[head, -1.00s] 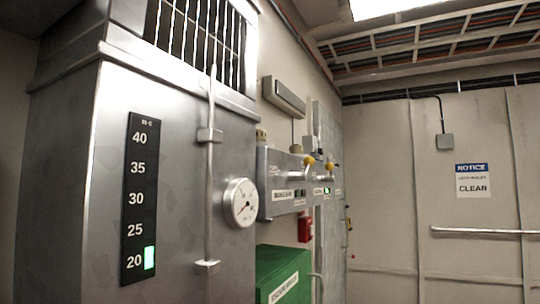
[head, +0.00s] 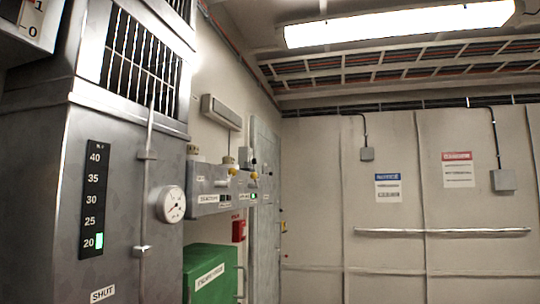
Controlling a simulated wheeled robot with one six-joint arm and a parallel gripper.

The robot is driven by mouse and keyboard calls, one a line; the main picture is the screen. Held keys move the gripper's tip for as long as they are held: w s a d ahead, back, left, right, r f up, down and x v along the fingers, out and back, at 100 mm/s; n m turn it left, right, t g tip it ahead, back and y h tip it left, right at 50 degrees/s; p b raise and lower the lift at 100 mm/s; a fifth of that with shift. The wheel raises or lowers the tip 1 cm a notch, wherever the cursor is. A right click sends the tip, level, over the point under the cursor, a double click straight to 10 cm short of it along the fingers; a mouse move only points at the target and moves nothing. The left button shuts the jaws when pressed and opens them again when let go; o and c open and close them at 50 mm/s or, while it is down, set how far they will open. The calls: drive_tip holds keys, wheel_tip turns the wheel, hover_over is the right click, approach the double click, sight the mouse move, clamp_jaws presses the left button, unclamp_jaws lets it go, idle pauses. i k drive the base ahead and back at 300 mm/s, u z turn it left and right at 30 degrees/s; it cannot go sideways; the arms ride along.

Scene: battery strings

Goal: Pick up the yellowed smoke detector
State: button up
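I do not see a yellowed smoke detector in the head view. The part of the ceiling that shows holds a long lit lamp (head: 400,24) and a cable tray, and no detector can be made out there. My gripper is not in view.
A metal cabinet (head: 120,190) with a scale, a dial gauge (head: 171,204) and a "SHUT" label fills the left. A green box (head: 210,274) stands beside it under a grey wall panel (head: 208,200). A rail (head: 440,232) and signs are on the right wall.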

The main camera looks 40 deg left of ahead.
sight(191, 150)
drive_tip(key=z, duration=0.2)
drive_tip(key=i, duration=0.5)
drive_tip(key=u, duration=0.75)
drive_tip(key=i, duration=1.3)
drive_tip(key=u, duration=1.65)
drive_tip(key=i, duration=0.55)
drive_tip(key=z, duration=0.2)
drive_tip(key=k, duration=0.8)
drive_tip(key=u, duration=0.35)
